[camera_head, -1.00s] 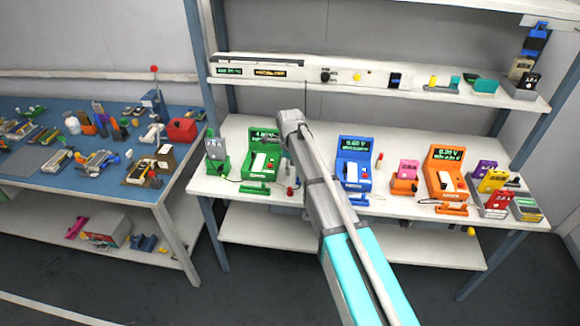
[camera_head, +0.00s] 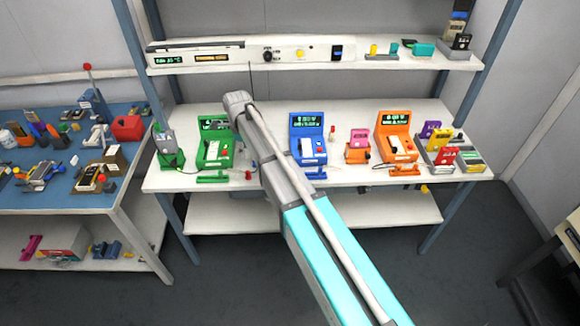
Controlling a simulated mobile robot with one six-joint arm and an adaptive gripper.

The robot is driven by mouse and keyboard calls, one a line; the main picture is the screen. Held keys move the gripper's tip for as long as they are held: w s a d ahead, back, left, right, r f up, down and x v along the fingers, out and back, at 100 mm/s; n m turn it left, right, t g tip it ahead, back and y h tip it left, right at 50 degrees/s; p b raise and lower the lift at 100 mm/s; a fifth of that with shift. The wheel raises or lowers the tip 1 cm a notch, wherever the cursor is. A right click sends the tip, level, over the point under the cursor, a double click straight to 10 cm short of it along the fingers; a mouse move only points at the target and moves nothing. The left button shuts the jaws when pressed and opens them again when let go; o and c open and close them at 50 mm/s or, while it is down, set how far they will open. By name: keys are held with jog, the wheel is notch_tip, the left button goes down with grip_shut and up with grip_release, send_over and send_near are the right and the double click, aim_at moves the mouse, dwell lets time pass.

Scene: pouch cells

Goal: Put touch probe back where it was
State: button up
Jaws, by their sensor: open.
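I cannot pick out the touch probe with certainty at this size. Three testers stand on the white bench (camera_head: 350,178): a green tester (camera_head: 213,150), a blue tester (camera_head: 308,150) and an orange tester (camera_head: 395,150). A small red-topped piece (camera_head: 248,174) stands at the bench front near the green tester. Another red-tipped piece (camera_head: 331,131) stands right of the blue tester. My arm reaches up from the bottom right. Its grey end overlaps the right side of the green tester in the picture. My gripper's fingers do not show, and the arm hides part of the bench.
A white shelf (camera_head: 350,66) with a panel and small parts runs above the bench. A green stand (camera_head: 168,152) is at the bench's left end. Coloured pouches (camera_head: 435,140) crowd its right end. A blue-topped table (camera_head: 60,205) full of tools stands at left.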

jog(key=s+d+n, duration=1)
jog(key=s+d, duration=0.1)
jog(key=d, duration=0.3)
jog(key=s+d+n, duration=0.9)
jog(key=s+d, duration=0.2)
jog(key=d, duration=0.4)
jog(key=shift+s+n, duration=0.15)
jog(key=shift+n, duration=0.25)
jog(key=shift+c, duration=0.2)
